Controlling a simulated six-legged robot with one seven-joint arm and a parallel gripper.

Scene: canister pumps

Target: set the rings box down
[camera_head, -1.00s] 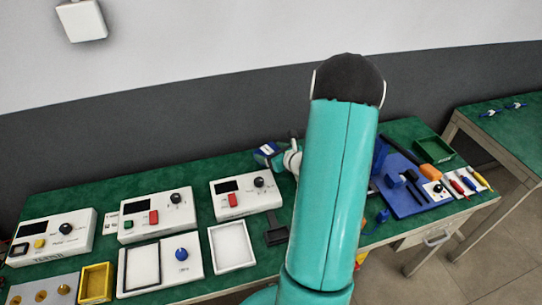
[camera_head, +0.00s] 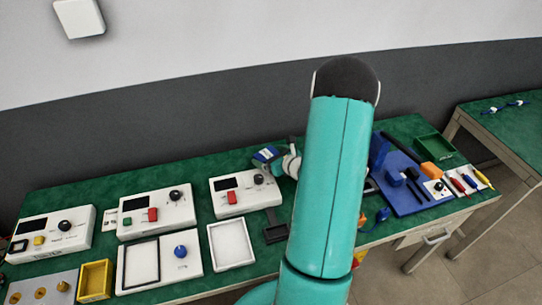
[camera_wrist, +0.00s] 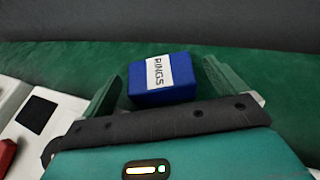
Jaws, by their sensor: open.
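The rings box (camera_wrist: 178,79) is blue with a white label reading "RINGS". In the wrist view it sits on the green tabletop between the spread fingers of my gripper (camera_wrist: 163,72). The fingers are open, with visible gaps on both sides of the box. In the head view the box (camera_head: 265,155) shows small at the back of the bench, left of my arm. My arm hides part of the bench beside it, and the gripper's fingers are hard to make out there.
A white device with a screen and red button (camera_head: 245,192) stands just in front of the box. More white devices (camera_head: 155,211) stand to the left. A blue fixture board (camera_head: 415,197) and a green tray (camera_head: 434,148) lie to the right. Green tabletop behind the box is bare.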

